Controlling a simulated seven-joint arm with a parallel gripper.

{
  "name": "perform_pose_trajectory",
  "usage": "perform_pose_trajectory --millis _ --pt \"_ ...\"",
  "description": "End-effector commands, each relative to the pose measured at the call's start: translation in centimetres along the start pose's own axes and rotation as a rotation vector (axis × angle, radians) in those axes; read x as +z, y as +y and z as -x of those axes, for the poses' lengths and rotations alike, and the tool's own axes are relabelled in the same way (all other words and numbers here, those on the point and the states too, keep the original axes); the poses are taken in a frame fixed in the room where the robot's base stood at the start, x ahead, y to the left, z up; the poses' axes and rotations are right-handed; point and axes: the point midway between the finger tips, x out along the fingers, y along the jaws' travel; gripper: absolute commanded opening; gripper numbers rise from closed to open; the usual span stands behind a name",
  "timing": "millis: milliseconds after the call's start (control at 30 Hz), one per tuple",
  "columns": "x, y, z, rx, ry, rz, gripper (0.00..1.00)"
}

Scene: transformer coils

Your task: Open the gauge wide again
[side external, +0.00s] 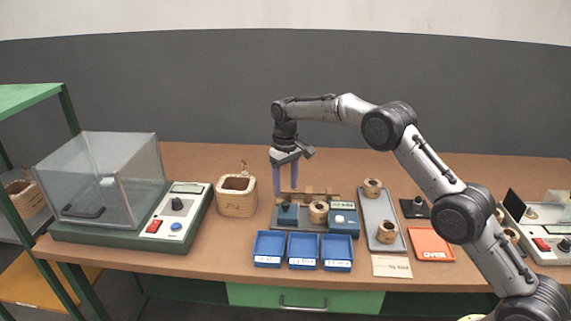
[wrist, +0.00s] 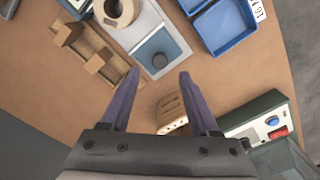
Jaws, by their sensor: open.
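The gauge is a grey base plate (side external: 281,226) with a blue sliding block (side external: 288,214) at its left and a blue readout box (side external: 343,219) at its right. A tan coil (side external: 318,211) stands on the plate between them. My gripper (side external: 285,190) is open and empty, above the sliding block. In the wrist view its fingertips (wrist: 160,75) are apart, just short of the knob.
A wooden rack (side external: 320,191) with posts stands close behind the gauge. Three blue trays (side external: 303,266) sit in front. A woven basket (side external: 237,197) and a clear-lidded machine (side external: 130,200) stand left. A grey tray (side external: 372,225) with coils is at right.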

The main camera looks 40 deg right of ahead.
Motion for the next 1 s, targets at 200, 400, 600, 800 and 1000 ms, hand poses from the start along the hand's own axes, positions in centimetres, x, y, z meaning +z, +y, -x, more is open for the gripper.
perform_pose_trajectory --millis 200,400,600,800,1000 --pt "-0.1 0.0 4.8 0.000 0.003 0.000 0.62" --pt "-0.1 0.0 7.5 0.000 0.001 0.000 0.62" --pt "0.0 0.0 8.4 0.000 0.000 0.000 0.62" --pt "0.0 0.0 8.4 0.000 -0.001 0.000 0.62" --pt "0.0 -0.1 10.6 0.000 0.035 0.001 0.62"
